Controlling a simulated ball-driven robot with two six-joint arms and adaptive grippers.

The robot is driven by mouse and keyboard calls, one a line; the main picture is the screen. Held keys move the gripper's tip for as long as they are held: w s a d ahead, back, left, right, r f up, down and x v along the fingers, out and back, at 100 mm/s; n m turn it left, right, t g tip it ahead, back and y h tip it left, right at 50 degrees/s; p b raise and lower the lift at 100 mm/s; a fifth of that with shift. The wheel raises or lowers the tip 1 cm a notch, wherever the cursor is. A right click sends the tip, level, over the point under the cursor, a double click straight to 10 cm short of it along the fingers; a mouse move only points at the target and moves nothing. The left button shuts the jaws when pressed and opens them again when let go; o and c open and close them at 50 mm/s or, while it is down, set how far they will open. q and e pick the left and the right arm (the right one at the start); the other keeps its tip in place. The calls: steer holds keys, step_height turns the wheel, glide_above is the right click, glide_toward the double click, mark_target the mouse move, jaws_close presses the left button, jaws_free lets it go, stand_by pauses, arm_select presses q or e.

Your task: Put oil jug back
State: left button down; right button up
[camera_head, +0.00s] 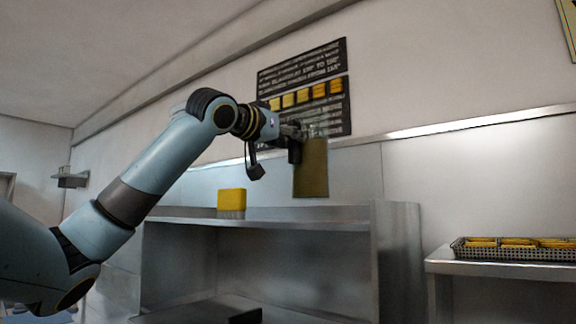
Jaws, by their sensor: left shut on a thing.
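The oil jug (311,168) is a tall container filled with brownish-yellow oil, with a clear upper part. My left gripper (297,140) is shut on it near its top, from the left side. The jug hangs upright in front of the wall, its bottom near the height of the metal shelf (290,217). I cannot tell whether it touches the shelf or is held just above it. My right gripper is out of view.
A yellow block-like thing with a pale lower part (231,203) stands on the shelf left of the jug. A dark sign (335,62) hangs behind. At right, a wire basket of yellow food (515,256) stands on a metal counter (500,268). The shelf right of the jug looks clear.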

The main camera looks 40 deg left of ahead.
mark_target(288, 158)
arm_select(q)
steer(key=f, duration=0.2)
steer(key=a+f+b, duration=0.1)
steer(key=shift+f, duration=0.75)
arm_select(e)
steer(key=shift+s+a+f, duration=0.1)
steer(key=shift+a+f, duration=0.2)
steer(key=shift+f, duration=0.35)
arm_select(q)
steer(key=c, duration=1.7)
jaws_free()
steer(key=shift+f, duration=0.15)
steer(key=o, duration=0.4)
steer(key=shift+s, duration=0.1)
steer(key=shift+o, duration=0.2)
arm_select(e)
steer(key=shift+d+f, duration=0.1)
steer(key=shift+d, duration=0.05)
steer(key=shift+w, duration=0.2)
